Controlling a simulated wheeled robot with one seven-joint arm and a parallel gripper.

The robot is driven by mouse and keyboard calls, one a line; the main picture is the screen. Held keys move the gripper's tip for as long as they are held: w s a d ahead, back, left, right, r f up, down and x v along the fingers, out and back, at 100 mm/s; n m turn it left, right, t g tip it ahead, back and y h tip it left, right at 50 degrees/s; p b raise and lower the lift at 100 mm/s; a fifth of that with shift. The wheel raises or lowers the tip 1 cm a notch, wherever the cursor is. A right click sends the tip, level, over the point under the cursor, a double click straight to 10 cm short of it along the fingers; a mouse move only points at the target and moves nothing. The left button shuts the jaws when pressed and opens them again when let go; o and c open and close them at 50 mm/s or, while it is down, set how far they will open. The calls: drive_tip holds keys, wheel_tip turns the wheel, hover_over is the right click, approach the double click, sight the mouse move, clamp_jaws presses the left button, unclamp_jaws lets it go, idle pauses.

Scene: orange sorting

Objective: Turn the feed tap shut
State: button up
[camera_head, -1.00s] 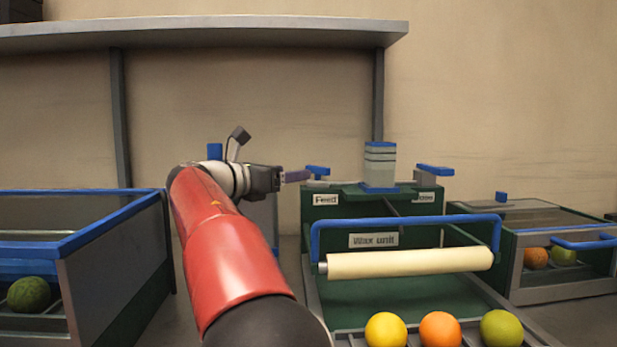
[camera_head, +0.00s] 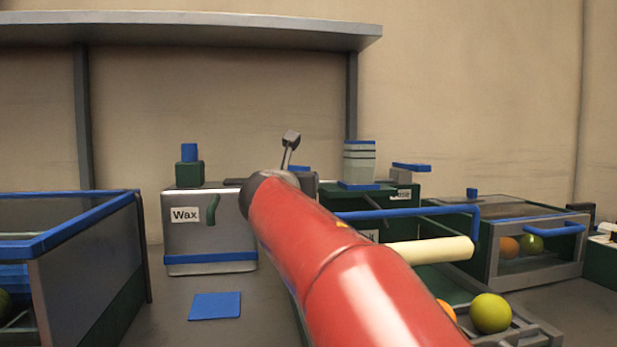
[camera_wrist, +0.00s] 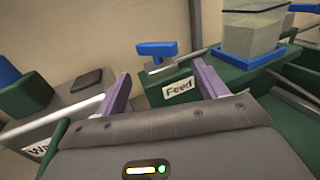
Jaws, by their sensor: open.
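In the wrist view the tap shows beyond and between the fingertips; I see no contact. In the head view only a bit of blue at the tap (camera_head: 299,168) shows behind my red arm, which hides the gripper and the "Feed" label.
A grey wax tank (camera_head: 210,238) labelled "Wax" stands left of the unit. A clear reservoir (camera_head: 359,165) stands right of the tap, with another blue handle (camera_head: 411,167) further right. The wax roller (camera_head: 432,250) lies in front. A blue square (camera_head: 215,306) lies on the bench.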

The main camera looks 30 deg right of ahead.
drive_tip(key=x, duration=0.5)
drive_tip(key=shift+w+d+p, duration=0.1)
drive_tip(key=shift+w+p, duration=0.05)
drive_tip(key=shift+p, duration=0.25)
